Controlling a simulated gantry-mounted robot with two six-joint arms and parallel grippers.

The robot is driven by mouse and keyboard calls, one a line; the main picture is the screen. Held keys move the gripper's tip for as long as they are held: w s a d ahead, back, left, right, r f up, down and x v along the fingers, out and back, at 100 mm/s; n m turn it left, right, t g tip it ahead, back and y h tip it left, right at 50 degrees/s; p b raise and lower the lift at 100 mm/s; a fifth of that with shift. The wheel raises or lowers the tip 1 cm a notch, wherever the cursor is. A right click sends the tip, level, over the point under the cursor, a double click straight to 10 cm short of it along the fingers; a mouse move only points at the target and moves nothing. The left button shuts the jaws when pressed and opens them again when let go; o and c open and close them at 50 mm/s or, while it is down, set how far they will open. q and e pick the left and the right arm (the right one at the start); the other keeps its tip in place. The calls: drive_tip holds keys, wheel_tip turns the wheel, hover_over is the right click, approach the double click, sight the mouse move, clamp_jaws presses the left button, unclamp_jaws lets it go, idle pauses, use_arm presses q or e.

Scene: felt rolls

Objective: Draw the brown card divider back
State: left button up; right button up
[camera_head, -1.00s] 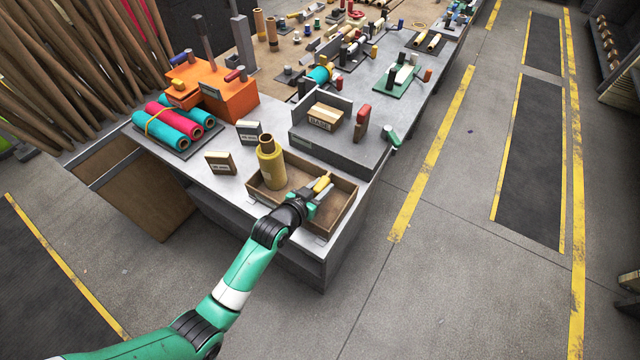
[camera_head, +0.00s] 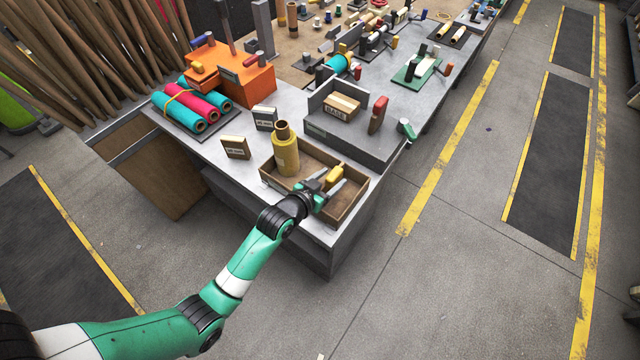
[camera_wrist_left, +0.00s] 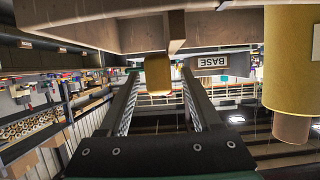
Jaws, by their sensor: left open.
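The brown open tray (camera_head: 349,207) sits at the near corner of the grey table. A tall yellow roll (camera_head: 285,155) stands upright in its left part; it also shows at the right of the left wrist view (camera_wrist_left: 290,70). My left gripper (camera_head: 333,180) is at the tray's front right, fingers spread. A small yellow piece (camera_head: 334,175) lies between or just beyond the fingers; it shows between them in the left wrist view (camera_wrist_left: 158,74), with no clear contact. A narrow brown upright strip (camera_wrist_left: 177,32) behind it may be the card divider. My right gripper is out of view.
Teal and red rolls (camera_head: 192,103) lie farther left. The floor in front is clear.

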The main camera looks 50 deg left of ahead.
use_arm(q)
drive_tip(key=p+v, duration=0.2)
drive_tip(key=v, duration=0.7)
drive_tip(key=shift+s, duration=0.3)
drive_tip(key=shift+d+r, duration=0.15)
drive_tip(key=w+d+r+m+t+h, duration=0.1)
drive_tip(key=w+d+r+t, duration=0.15)
drive_tip(key=r, duration=0.75)
drive_tip(key=w+d+r+t, duration=0.2)
drive_tip(key=w+r, duration=0.2)
drive_tip(key=r, duration=0.6)
drive_tip(key=w+d+r+m+t+h, duration=0.1)
drive_tip(key=w+d+r+t, duration=0.15)
drive_tip(key=r, duration=0.75)
drive_tip(key=s+d+r+m+t+h, duration=0.1)
drive_tip(key=s+d+r+t, duration=0.4)
drive_tip(key=r, duration=0.9)
drive_tip(key=s+r+t+h, duration=0.2)
drive_tip(key=s+r, duration=0.4)
drive_tip(key=r, duration=0.7)
wheel_tip(320, 180, up, 28)
drive_tip(key=s+p, duration=0.1)
drive_tip(key=p, duration=2.7)
